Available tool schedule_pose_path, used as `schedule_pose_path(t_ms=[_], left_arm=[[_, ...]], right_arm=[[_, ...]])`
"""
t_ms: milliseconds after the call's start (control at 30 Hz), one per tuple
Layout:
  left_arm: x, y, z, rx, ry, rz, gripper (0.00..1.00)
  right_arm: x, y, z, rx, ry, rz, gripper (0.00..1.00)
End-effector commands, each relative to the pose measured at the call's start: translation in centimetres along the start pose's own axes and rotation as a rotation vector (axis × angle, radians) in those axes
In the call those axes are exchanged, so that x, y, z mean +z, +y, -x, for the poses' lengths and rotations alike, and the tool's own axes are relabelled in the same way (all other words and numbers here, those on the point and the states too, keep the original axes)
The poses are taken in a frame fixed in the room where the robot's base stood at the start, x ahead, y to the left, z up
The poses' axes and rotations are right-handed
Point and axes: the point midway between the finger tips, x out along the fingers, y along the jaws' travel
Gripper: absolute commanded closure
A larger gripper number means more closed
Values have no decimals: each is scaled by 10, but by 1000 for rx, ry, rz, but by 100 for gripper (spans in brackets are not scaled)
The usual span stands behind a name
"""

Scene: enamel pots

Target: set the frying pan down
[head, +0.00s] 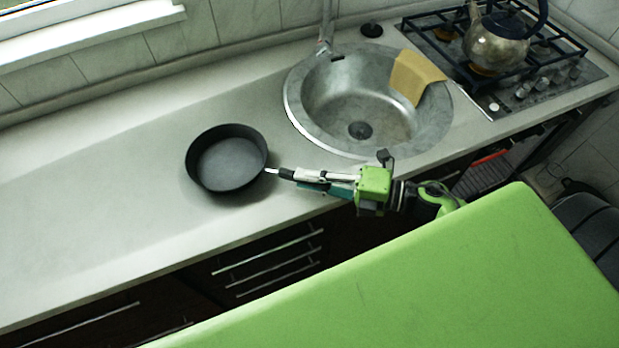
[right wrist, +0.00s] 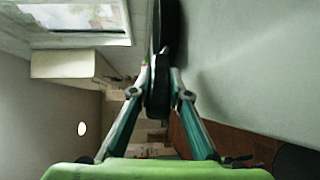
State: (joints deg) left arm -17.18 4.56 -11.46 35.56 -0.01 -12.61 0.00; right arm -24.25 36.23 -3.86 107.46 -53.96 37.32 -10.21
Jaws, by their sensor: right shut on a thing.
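The black frying pan (head: 230,160) is at the middle of the pale counter in the head view, left of the sink, open side up. My right gripper (head: 285,174) is shut on the pan's handle, to the right of the pan. In the right wrist view the fingers (right wrist: 160,90) close on the dark handle from both sides, and the pan (right wrist: 168,35) shows edge-on beyond them. Whether the pan's base touches the counter or hangs slightly above it, I cannot tell. My left gripper is not in view.
The counter (head: 100,220) is clear to the left of the pan. A round metal sink (head: 325,85) with a yellow cloth (head: 415,78) on its rim lies to the right. A kettle (head: 495,45) stands on the gas hob (head: 545,75). A green surface (head: 450,280) fills the lower right.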

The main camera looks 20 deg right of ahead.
Motion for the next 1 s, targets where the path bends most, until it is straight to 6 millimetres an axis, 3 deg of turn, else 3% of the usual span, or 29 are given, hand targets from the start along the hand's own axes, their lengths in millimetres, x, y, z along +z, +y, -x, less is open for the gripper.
schedule_pose_path(t_ms=[100,133,200,633,767,1000], left_arm=[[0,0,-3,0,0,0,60],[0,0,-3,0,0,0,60],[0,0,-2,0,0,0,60],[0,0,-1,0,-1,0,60],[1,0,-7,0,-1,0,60],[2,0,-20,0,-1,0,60]], right_arm=[[0,0,-1,6,1,1,100],[0,-4,0,0,0,0,81],[0,-3,0,0,0,0,66],[0,0,2,-2,-1,0,66],[0,-4,18,-4,0,-1,66],[0,-4,64,-5,-1,-2,66]])
